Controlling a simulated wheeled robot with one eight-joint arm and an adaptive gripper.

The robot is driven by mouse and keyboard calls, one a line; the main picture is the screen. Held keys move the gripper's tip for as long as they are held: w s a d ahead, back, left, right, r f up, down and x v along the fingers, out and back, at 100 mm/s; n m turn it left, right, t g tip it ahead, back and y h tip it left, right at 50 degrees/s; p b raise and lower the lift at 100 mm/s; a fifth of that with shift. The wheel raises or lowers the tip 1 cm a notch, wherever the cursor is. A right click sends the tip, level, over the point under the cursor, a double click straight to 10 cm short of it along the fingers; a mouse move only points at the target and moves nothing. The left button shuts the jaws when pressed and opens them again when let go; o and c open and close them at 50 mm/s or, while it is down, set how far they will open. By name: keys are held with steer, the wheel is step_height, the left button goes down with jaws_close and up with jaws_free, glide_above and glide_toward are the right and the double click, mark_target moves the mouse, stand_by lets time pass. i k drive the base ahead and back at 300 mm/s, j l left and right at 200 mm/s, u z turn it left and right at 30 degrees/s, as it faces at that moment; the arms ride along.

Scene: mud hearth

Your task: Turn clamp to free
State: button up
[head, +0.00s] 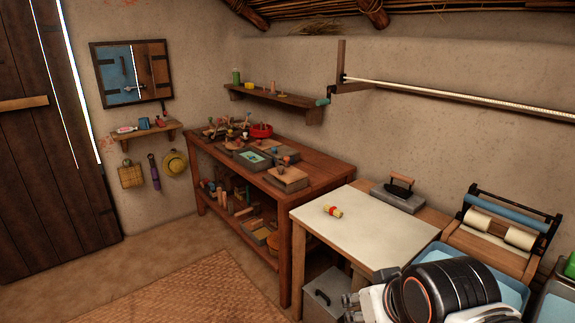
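No part is clearly recognisable as the clamp. A small teal handle (322,102) sits at the left end of a wooden bracket and pale rod (440,99) on the right wall; I cannot tell if it is the clamp. A roller device (508,226) with a blue roller and cream rolls stands on the right, partly behind my arm. My arm fills the lower right. What seems to be my gripper (353,306) shows small grey parts at the bottom edge, beside the pale-topped table, apart from the teal handle and roller device. Its fingers are too unclear to judge.
A woven mat (170,295) covers open floor at left.

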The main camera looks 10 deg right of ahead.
mark_target(286, 159)
steer(key=i+j+z, duration=0.1)
steer(key=i+j, duration=0.15)
steer(key=i, duration=0.4)
steer(key=i+j+z, duration=0.15)
steer(key=i+j, duration=0.15)
steer(key=i, duration=0.3)
steer(key=i+j+z, duration=0.1)
steer(key=i+j, duration=0.25)
steer(key=i, duration=0.25)
steer(key=i+j+z, duration=0.1)
steer(key=i+j, duration=0.3)
steer(key=i, duration=0.2)
